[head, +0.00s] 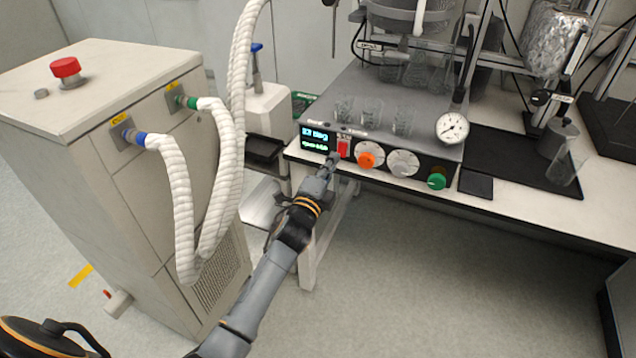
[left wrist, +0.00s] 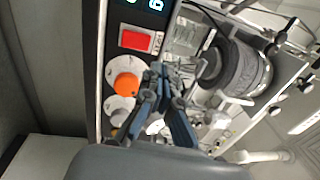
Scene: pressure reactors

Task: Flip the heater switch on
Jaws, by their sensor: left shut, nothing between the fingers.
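The heater's front panel carries a red rocker switch (head: 343,148) between a lit display (head: 318,138) and an orange knob (head: 367,158). My left gripper (head: 332,158) is shut and empty, with its tips close to the panel just below and left of the switch in the head view. I cannot tell whether they touch. In the left wrist view the red switch (left wrist: 136,39) is in plain sight, and the shut fingers (left wrist: 163,72) appear to its lower right. Which way the switch is tipped is too small to tell. My right gripper is not in view.
A grey knob (head: 403,163) and a green knob (head: 437,181) sit farther right on the panel. Glass beakers (head: 372,112) and a pressure gauge (head: 452,128) are above it. A cabinet (head: 130,170) with thick white hoses (head: 226,170) stands left of my arm.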

